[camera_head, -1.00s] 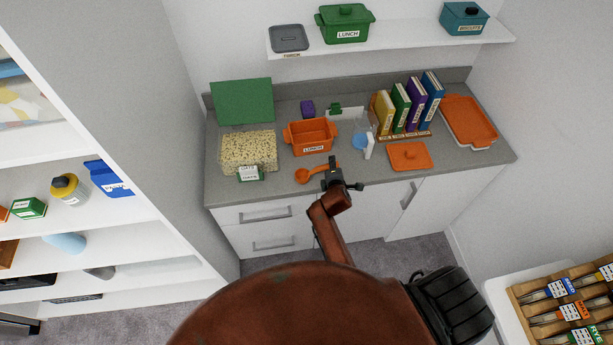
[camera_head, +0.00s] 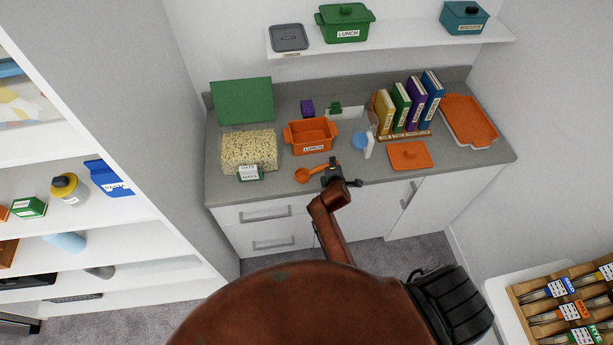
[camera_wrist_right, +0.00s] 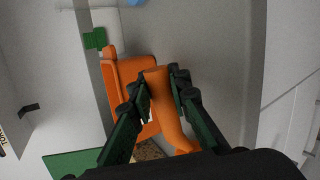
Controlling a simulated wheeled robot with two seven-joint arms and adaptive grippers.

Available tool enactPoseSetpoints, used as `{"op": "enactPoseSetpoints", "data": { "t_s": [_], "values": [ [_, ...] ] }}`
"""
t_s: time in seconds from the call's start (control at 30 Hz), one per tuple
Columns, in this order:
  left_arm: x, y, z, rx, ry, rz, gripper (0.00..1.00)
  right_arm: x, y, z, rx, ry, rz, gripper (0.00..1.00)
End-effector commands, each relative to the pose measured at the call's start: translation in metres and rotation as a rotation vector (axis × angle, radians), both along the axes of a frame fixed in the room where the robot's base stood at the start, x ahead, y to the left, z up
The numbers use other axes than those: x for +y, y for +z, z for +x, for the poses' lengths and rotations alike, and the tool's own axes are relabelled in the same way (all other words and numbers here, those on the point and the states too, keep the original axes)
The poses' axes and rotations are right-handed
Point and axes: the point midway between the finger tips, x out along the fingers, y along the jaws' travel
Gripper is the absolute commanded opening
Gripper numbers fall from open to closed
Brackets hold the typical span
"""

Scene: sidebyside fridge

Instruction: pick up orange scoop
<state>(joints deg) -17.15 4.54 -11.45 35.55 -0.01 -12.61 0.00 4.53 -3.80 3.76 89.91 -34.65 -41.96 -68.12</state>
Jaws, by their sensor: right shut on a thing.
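The orange scoop (camera_head: 303,175) is at the front edge of the grey counter, its bowl to the left and its handle running right to my right gripper (camera_head: 331,168). In the right wrist view the fingers of my right gripper (camera_wrist_right: 163,80) are on either side of the scoop's orange handle (camera_wrist_right: 168,112), shut on it. I cannot tell whether the scoop touches the counter. My left gripper is not in view.
An orange lunch box (camera_head: 310,136) stands behind the scoop. A clear bin of oats (camera_head: 248,150) with a raised green lid (camera_head: 242,101) is to the left. A white-and-blue item (camera_head: 362,142) and an orange lid (camera_head: 409,155) are to the right.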

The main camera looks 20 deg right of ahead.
Motion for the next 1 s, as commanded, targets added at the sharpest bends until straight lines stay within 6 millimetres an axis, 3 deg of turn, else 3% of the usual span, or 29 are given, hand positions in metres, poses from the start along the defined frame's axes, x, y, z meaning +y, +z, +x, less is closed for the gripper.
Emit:
{"op": "enactPoseSetpoints", "data": {
  "t_s": [0.47, 0.83, 1.0],
  "values": [
    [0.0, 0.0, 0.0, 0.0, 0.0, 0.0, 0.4, 0.0, 0.007, 0.001, -0.003, 0.0, -0.001, 0.0],
    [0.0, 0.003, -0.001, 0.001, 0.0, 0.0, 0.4, 0.0, 0.075, 0.001, -0.006, 0.002, -0.002, 0.0],
    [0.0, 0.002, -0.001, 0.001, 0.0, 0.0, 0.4, 0.0, 0.094, 0.001, -0.002, 0.0, 0.0, 0.0]
  ]
}}
